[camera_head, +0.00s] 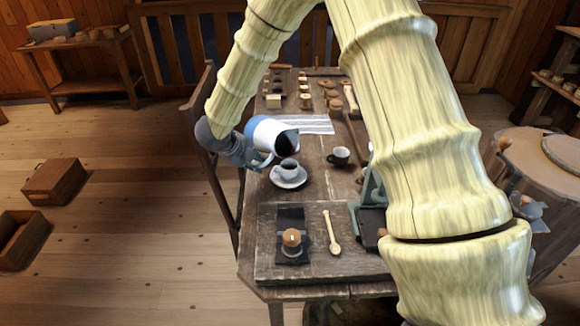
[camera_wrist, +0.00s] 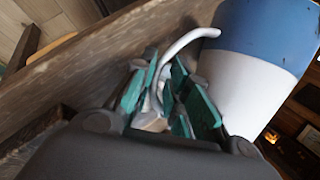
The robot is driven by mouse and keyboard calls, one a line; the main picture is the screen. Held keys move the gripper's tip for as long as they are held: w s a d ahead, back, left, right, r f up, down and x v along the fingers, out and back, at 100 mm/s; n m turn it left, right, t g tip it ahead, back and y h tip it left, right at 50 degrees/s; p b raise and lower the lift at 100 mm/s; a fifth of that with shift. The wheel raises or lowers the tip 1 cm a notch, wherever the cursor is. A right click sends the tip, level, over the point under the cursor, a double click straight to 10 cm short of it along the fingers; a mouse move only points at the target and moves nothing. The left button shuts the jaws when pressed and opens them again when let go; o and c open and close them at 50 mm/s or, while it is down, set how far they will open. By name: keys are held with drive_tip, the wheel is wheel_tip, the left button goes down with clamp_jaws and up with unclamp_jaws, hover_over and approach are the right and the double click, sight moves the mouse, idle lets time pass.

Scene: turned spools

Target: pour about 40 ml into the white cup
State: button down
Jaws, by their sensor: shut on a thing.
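A blue and white jug (camera_head: 266,134) is tilted, with its dark mouth facing right and down above the white cup. It also shows in the wrist view (camera_wrist: 262,62). My gripper (camera_head: 262,160) is shut on its white handle; in the wrist view the teal fingers (camera_wrist: 168,98) close around that handle (camera_wrist: 185,42). The white cup (camera_head: 288,172) stands upright on a white saucer (camera_head: 289,184) just below the jug. Its inside looks dark. I cannot make out a stream of liquid or the level in the cup.
A dark cup (camera_head: 340,155) stands right of the white cup. A wooden spoon (camera_head: 331,232) and a dark mat with a candle-like round thing (camera_head: 291,238) lie nearer on the wooden table (camera_head: 264,262). A striped cloth (camera_head: 315,125) and wooden pieces lie behind. A chair (camera_head: 206,120) stands left.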

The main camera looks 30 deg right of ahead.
drive_tip(key=shift+r+t+b, duration=0.15)
drive_tip(key=shift+t+b, duration=0.25)
drive_tip(key=shift+b, duration=0.35)
drive_tip(key=shift+w+d+r, duration=0.1)
drive_tip(key=shift+d, duration=0.15)
idle(0.6)
drive_tip(key=shift+a+b, duration=0.15)
drive_tip(key=shift+b, duration=0.3)
idle(0.6)
drive_tip(key=shift+r+p, duration=0.2)
drive_tip(key=shift+p, duration=0.65)
drive_tip(key=g+p, duration=0.1)
drive_tip(key=p, duration=0.1)
drive_tip(key=shift+f+p, duration=0.3)
drive_tip(key=shift+p, duration=0.05)
drive_tip(key=shift+g+p, duration=0.3)
drive_tip(key=p, duration=0.4)
drive_tip(key=shift+r+n+g, duration=0.25)
drive_tip(key=shift+n+g, duration=0.05)
drive_tip(key=shift+g, duration=0.1)
drive_tip(key=shift+f, duration=0.1)
